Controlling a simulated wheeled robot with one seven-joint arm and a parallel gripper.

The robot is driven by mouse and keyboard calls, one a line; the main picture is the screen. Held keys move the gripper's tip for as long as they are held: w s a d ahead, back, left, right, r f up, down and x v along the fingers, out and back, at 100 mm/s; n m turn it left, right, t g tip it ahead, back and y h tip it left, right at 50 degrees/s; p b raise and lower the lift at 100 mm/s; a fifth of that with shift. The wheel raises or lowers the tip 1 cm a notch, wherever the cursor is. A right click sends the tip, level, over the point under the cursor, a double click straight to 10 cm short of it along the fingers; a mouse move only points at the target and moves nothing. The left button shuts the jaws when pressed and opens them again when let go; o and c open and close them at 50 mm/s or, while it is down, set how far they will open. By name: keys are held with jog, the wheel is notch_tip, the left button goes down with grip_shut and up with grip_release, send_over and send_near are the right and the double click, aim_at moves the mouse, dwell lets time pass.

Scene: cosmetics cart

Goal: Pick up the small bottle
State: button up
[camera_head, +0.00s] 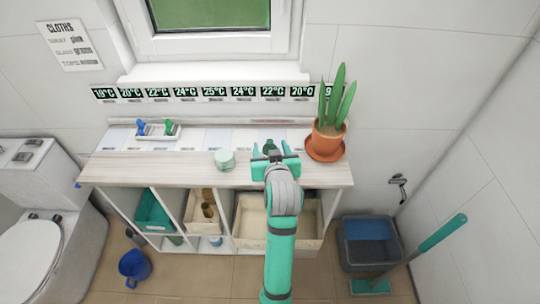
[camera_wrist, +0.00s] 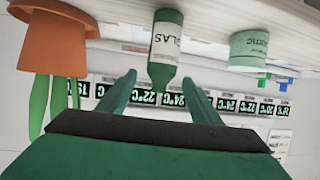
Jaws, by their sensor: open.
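The small bottle (camera_wrist: 166,38) is dark green with a white label, and it stands on the shelf top. The wrist view shows it upside down. In the head view only its dark green top (camera_head: 269,146) shows, just behind my gripper (camera_head: 275,159), which hides the rest. My gripper is open, and in the wrist view its fingertips (camera_wrist: 159,79) lie to either side of the bottle's neck end in the picture. I see no contact, and I cannot tell whether the bottle is between the fingers or just beyond them.
A potted plant (camera_head: 328,136) on a saucer stands close to the right. A pale green jar (camera_head: 225,159) stands to the left. A small tray (camera_head: 158,138) with blue and green items sits farther left. Temperature tiles (camera_head: 213,94) line the wall behind. The front left shelf top is clear.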

grip_shut()
jog(key=shift+r, duration=0.1)
